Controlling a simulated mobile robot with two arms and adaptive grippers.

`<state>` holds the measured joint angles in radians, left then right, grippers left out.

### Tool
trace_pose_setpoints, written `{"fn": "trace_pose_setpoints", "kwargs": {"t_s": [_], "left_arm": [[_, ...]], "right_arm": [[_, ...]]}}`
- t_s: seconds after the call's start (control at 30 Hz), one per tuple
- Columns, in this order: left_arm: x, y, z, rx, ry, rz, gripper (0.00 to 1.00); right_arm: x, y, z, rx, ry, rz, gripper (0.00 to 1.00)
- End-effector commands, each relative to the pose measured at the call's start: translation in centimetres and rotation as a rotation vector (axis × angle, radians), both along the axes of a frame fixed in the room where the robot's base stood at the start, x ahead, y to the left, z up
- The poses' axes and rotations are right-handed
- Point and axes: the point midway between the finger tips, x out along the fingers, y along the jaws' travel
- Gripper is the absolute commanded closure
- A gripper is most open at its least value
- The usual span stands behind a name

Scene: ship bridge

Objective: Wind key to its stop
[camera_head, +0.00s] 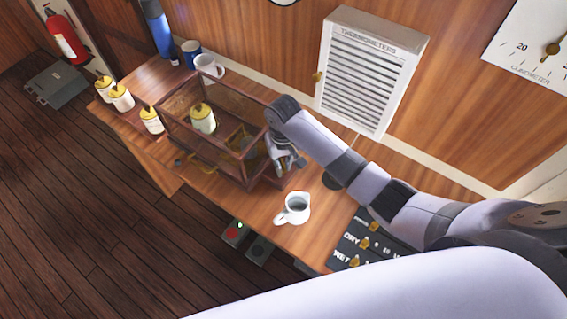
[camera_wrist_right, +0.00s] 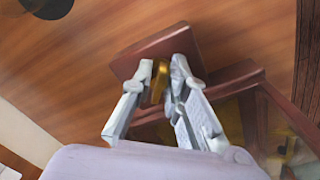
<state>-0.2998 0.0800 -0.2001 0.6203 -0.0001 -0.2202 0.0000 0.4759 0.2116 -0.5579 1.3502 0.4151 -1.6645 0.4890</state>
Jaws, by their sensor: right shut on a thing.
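A wood-framed glass case (camera_head: 225,163) stands on the wooden counter. My right gripper (camera_head: 284,163) is at the case's right end, low beside it. In the right wrist view, my right gripper (camera_wrist_right: 166,80) is shut on a small brass key (camera_wrist_right: 157,84) in front of a reddish-brown wooden block (camera_wrist_right: 178,43). The fingers hide part of the key, and how far it is turned cannot be told. In the head view the gripper covers the key. My left gripper is not in view.
A white jug (camera_head: 294,208) stands just in front of the right arm. Yellow-topped jars (camera_head: 121,97) and mugs (camera_head: 209,66) are at the left and back. A labelled dark panel (camera_head: 350,245) is at the right. A louvred thermometer box (camera_head: 368,75) hangs on the wall.

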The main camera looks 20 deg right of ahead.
Motion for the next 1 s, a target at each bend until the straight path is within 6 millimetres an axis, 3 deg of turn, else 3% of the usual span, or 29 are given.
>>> {"fn": "trace_pose_setpoints", "kwargs": {"t_s": [1.0], "left_arm": [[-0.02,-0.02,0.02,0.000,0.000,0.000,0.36]], "right_arm": [[0.39,0.51,0.17,0.003,-0.004,-0.893,1.00]]}}
